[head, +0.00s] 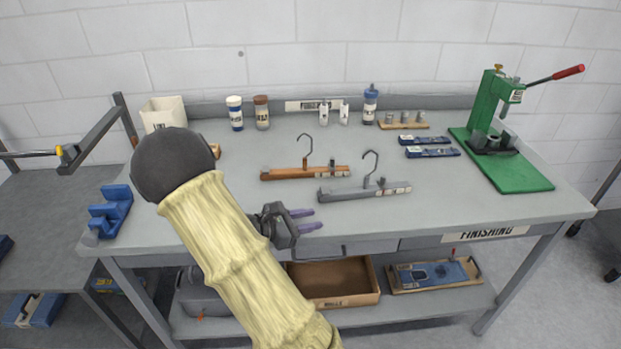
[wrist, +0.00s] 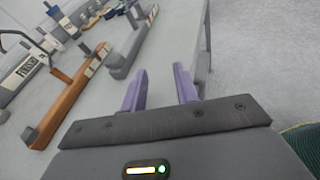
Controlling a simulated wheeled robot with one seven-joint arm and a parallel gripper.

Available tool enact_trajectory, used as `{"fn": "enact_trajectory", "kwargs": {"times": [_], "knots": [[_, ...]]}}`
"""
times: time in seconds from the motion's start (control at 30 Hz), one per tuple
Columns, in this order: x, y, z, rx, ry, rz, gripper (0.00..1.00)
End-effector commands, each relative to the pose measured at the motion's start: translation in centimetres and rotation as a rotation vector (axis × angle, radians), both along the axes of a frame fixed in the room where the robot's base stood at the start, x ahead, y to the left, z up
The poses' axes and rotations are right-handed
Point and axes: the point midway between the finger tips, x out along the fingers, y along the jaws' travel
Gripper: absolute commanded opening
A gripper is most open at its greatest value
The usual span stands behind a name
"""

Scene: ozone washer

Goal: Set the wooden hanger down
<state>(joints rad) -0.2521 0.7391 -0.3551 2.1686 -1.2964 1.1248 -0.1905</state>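The wooden hanger (head: 285,174) lies on the grey bench top (head: 245,205), with its metal hook pointing up. In the wrist view the wooden hanger (wrist: 68,106) is at the left, outside the fingers. My gripper (head: 308,219) is over the front edge of the bench, nearer the front than the wooden hanger and apart from it. Its purple fingers are spread with nothing between them, as the wrist view of my gripper (wrist: 160,70) shows.
A grey hanger (head: 350,192) lies just right of the wooden one, close to my gripper. A green press (head: 493,110) stands at the right. Bottles (head: 262,113) line the back, and a blue holder (head: 112,210) sits at the left. The front right bench top is clear.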

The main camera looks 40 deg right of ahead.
Motion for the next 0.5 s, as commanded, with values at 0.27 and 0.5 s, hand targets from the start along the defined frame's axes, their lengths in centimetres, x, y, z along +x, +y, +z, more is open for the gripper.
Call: {"fn": "enact_trajectory", "kwargs": {"times": [0.27,0.5], "knots": [[-3.4,1.8,-1.1,0.192,-0.132,-0.15,0.3],[-5.9,4.8,-2.0,0.378,-0.278,-0.296,0.3]]}}
